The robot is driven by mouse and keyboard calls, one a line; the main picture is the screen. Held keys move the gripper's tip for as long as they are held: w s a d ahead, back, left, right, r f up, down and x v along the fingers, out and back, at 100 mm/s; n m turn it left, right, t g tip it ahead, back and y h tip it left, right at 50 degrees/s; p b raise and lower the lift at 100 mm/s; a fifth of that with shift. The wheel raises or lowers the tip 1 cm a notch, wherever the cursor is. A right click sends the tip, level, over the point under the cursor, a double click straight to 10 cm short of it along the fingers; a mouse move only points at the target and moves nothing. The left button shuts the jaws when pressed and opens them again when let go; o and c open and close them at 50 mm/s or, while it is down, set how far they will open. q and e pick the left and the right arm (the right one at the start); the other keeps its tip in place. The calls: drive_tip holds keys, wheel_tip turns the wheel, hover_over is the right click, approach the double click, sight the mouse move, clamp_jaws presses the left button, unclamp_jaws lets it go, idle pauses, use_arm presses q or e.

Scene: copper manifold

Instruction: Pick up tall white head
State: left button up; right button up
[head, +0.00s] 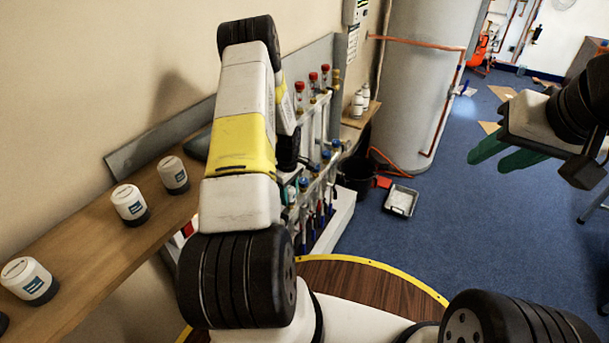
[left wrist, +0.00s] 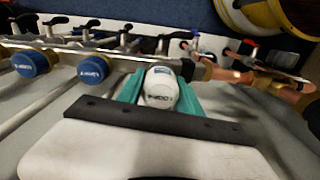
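In the left wrist view a white head (left wrist: 161,88) with dark lettering on its top and a blue label on its side stands between the teal fingers of my left gripper (left wrist: 160,92). The fingers run close along both its sides; I cannot tell whether they press on it.
White heads with blue labels stand on a wooden shelf (head: 95,245) at the left. Blue caps (left wrist: 92,69) sit on the manifold beside the left gripper, and copper pipe (left wrist: 225,75) lies to its right. A grey tank (head: 420,80) and a tray (head: 401,201) stand behind. Blue floor is open at right.

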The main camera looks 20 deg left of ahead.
use_arm(q)
clamp_jaws()
drive_tip(key=shift+r, duration=0.15)
